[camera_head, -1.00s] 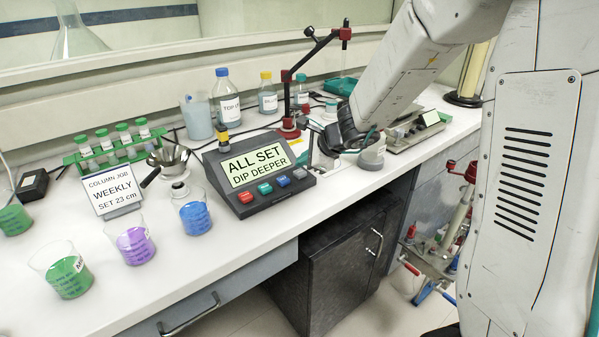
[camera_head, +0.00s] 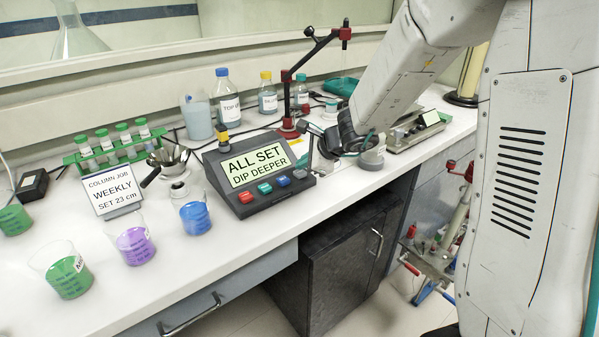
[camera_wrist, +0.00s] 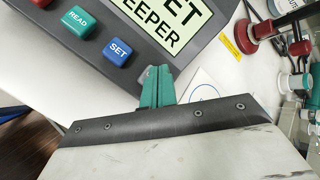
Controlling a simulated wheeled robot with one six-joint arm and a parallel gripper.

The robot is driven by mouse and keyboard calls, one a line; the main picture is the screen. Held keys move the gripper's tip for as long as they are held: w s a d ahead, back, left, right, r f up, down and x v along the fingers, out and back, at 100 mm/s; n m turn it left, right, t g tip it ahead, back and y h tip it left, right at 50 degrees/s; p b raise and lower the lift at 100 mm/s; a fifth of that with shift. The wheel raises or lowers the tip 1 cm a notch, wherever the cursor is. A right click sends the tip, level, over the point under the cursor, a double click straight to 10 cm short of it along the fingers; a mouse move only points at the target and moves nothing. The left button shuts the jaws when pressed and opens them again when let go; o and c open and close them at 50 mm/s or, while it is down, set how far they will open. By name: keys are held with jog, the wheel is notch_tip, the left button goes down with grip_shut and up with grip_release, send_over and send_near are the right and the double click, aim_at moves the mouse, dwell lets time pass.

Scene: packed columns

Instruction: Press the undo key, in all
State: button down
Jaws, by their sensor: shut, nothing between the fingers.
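A dark console (camera_head: 217,183) stands on the bench with a lit display (camera_head: 256,166) reading "ALL SET DIP DEEPER". Its front row has a red key (camera_head: 246,197), a teal key (camera_head: 265,188), a blue key (camera_head: 283,181) and a grey key (camera_head: 299,173). In the wrist view the teal key (camera_wrist: 73,21) reads READ and the blue key (camera_wrist: 117,52) reads SET. No label reading undo is legible. My gripper (camera_wrist: 157,72) is shut and empty, its teal fingertips over the console's right end, where they hide most of the grey key. Contact cannot be told.
A red-based stand (camera_head: 289,128) rises behind the console. Beakers of blue (camera_head: 195,218), purple (camera_head: 135,246) and green liquid (camera_head: 70,277) stand at left front. A sign (camera_head: 112,190) reads "WEEKLY SET 23 cm". Bottles stand behind.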

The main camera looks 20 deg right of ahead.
aim_at(303, 173)
jog(key=shift+f, duration=0.45)
dwell(0.7)
jog(key=shift+r, duration=0.9)
jog(key=shift+r, duration=2.5)
